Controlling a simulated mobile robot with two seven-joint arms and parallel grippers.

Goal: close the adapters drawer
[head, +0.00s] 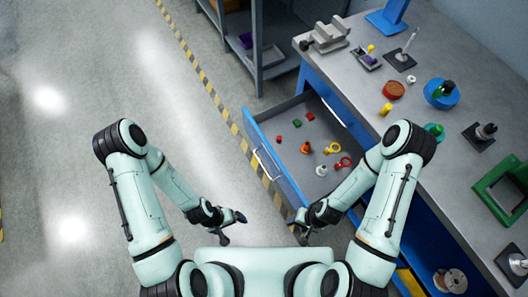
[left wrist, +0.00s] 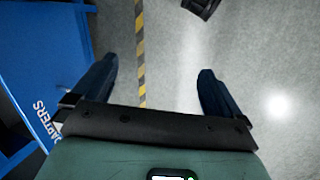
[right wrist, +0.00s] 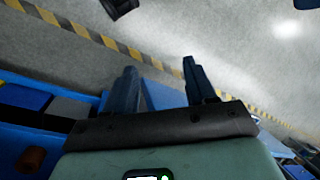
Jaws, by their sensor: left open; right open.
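The adapters drawer (head: 280,166) is pulled out from the blue workbench, with a blue front and a pale bar handle (head: 265,165). Several small red, green, orange, yellow and white parts lie inside. Its blue front with the "ADAPTERS" label (left wrist: 42,120) shows at the left of the left wrist view. My left gripper (head: 232,227) is open and empty over the floor, in front of the drawer and apart from it. My right gripper (head: 297,227) is open and empty near the drawer front's near corner; I cannot tell whether it touches. A blue panel shows behind its fingers in the right wrist view.
The workbench top (head: 405,85) holds several parts and stands, including a green frame (head: 503,190). A shelf unit (head: 258,50) stands beyond the drawer. A spool (head: 450,281) sits low at the right. The floor (head: 150,80) left of the yellow-black stripe is clear.

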